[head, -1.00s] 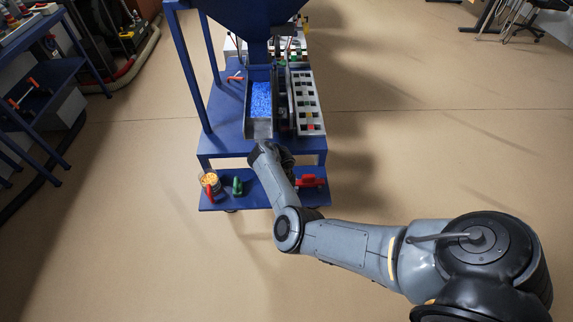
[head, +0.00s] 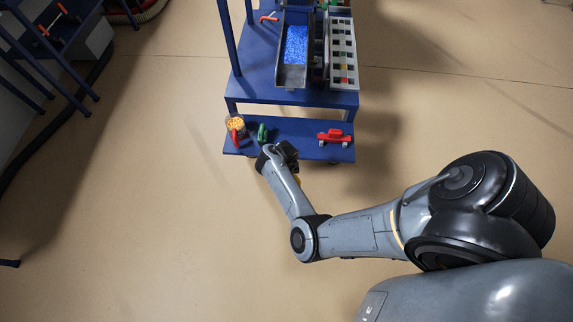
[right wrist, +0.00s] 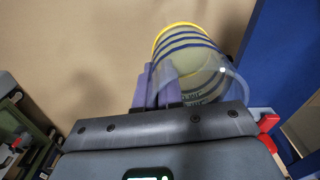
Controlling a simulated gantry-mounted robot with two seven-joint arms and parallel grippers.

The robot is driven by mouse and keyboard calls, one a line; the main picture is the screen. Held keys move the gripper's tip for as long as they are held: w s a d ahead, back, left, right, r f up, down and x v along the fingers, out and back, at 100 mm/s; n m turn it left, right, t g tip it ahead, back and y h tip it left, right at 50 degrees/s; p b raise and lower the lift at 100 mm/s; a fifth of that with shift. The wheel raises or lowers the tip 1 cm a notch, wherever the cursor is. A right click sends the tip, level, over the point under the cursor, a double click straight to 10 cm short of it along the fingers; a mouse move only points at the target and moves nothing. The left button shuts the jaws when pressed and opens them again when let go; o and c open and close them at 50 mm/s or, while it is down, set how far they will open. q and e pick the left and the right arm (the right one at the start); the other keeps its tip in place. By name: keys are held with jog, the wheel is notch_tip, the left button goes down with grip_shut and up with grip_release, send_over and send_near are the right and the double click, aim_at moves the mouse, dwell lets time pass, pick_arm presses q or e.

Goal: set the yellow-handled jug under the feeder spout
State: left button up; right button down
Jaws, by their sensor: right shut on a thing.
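My right gripper (head: 287,155) is just in front of the cart's lower shelf, its fingers mostly hidden by the wrist in the head view. In the right wrist view the gripper (right wrist: 160,98) is shut on a clear jug (right wrist: 185,62) with dark blue bands and a yellow rim. In the head view only a small yellow patch of the jug (head: 298,180) shows beside the wrist. My left gripper is not in view.
The blue lower shelf (head: 299,149) carries a red-handled container of orange pieces (head: 236,126), a green object (head: 262,133) and a red clamp-like object (head: 333,137). A slotted panel (head: 342,52) stands right of the trough. Floor in front of the cart is clear.

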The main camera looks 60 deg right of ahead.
jog(key=shift+w+d+f, duration=0.1)
jog(key=shift+w+d, duration=0.25)
jog(key=shift+d, duration=0.15)
jog(key=w+d+b, duration=0.3)
jog(key=d+b, duration=0.1)
jog(key=d, duration=0.1)
jog(key=w+d+f+b, duration=0.1)
jog(key=w+d+b, duration=0.2)
jog(key=d, duration=0.3)
jog(key=w+d+b, duration=0.3)
jog(key=d+b, duration=0.2)
jog(key=d, duration=0.1)
jog(key=shift+f, duration=0.35)
jog(key=shift+w+d+b, duration=0.35)
jog(key=shift+d+b, duration=0.35)
jog(key=shift+b, duration=0.35)
jog(key=shift+f, duration=0.15)
jog(key=shift+f+b, duration=0.4)
jog(key=shift+b, duration=0.15)
